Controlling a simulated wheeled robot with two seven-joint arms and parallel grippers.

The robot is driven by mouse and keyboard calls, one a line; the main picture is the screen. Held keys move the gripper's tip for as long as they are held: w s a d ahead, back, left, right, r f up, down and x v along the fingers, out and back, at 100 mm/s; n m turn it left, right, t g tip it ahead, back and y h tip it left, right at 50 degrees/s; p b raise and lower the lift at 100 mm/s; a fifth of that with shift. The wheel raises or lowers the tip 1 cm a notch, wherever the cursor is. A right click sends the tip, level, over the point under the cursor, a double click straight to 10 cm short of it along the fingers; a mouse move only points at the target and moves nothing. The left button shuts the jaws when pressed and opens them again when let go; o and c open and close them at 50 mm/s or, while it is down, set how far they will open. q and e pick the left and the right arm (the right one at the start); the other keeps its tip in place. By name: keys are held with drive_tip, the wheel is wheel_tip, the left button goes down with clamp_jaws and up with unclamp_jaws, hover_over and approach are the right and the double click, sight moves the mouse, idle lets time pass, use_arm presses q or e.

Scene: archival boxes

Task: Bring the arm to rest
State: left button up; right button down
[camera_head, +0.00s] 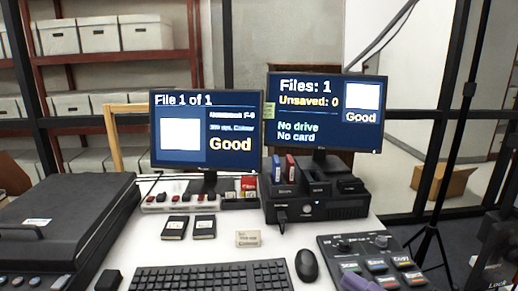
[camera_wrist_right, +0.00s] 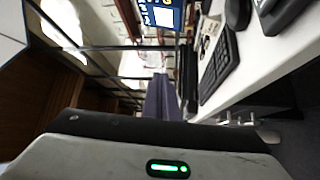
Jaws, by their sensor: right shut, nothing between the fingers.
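My right gripper (camera_head: 360,284) shows only as a purple-grey tip at the bottom edge of the head view, in front of the control panel. In the right wrist view its purple-grey fingers (camera_wrist_right: 162,97) are together, with nothing seen between them. They are beside the white desk edge, apart from the keyboard (camera_wrist_right: 219,65). Part of my right arm seems to show at the right edge of the head view. My left gripper is in neither view.
The white desk (camera_head: 215,250) holds a keyboard (camera_head: 210,276), a mouse (camera_head: 307,265), a control panel (camera_head: 340,252), a black scanner (camera_head: 65,225), two monitors and small drives. A thin black stand (camera_head: 430,235) rises at right. Archival boxes (camera_head: 98,36) fill the shelves behind.

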drive_tip(key=s+d+f+m+t+h+p, duration=0.1)
drive_tip(key=s+d+f+m+h, duration=0.1)
drive_tip(key=f+m+h, duration=0.6)
drive_tip(key=s+d+f+m+t+h+p, duration=0.1)
drive_tip(key=d+f+m+h, duration=0.15)
drive_tip(key=f+m, duration=0.6)
drive_tip(key=s+a+f+m+g, duration=0.3)
drive_tip(key=s+f, duration=0.3)
drive_tip(key=s, duration=0.1)
drive_tip(key=s+a+f+m+g+h, duration=0.1)
drive_tip(key=s+a+f+m+g, duration=0.2)
drive_tip(key=s+f, duration=0.4)
drive_tip(key=shift+s+a+f+m+g+p, duration=0.15)
drive_tip(key=shift+a+m+g+p, duration=0.15)
drive_tip(key=shift+m+g+p, duration=0.15)
